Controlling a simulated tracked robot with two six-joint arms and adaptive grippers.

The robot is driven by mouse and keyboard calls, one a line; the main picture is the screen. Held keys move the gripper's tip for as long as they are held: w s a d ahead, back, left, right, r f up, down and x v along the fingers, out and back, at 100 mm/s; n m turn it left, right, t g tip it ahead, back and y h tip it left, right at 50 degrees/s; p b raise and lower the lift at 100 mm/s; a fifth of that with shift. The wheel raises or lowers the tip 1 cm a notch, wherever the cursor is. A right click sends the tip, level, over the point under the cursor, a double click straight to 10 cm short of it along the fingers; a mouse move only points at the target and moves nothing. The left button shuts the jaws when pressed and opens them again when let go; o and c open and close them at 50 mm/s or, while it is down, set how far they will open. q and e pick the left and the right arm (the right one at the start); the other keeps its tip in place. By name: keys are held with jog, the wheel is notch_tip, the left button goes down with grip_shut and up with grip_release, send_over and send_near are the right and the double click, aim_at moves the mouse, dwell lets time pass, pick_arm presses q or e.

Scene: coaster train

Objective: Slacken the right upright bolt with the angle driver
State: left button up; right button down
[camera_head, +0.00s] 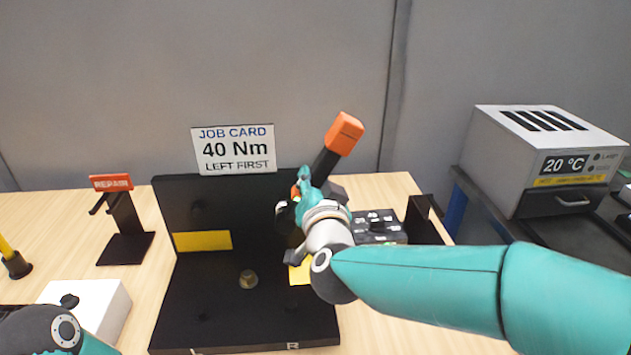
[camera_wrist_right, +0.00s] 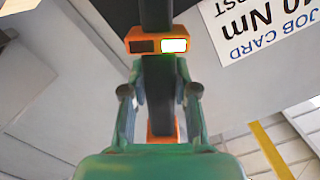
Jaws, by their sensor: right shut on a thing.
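My right gripper (camera_head: 306,197) is shut on the angle driver (camera_head: 343,134), a black tool with orange parts. In the head view its orange end points up and right, above the black bracket (camera_head: 180,300). In the wrist view, the driver (camera_wrist_right: 160,95) runs between the fingers, and an orange band bears a dark window and a lit green-white one. The right side of the bracket's upright is behind my gripper and arm, so the right upright bolt and the driver's working end are hidden. A brass-coloured bolt head (camera_head: 248,279) shows on the bracket's base. My left gripper is out of view.
A job card (camera_head: 233,150) reads "40 Nm, left first" behind the upright. A black stand with a red "REPAIR" sign (camera_head: 111,183) and a white box (camera_head: 98,304) are left. A dark tray (camera_head: 379,228) is right of the bracket. A grey oven (camera_head: 545,150) shows 20 °C.

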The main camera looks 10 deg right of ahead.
jog(key=shift+w+r, duration=0.3)
jog(key=shift+w, duration=0.55)
dwell(1.7)
jog(key=shift+s+d, duration=0.1)
jog(key=shift+s, duration=0.2)
dwell(2.3)
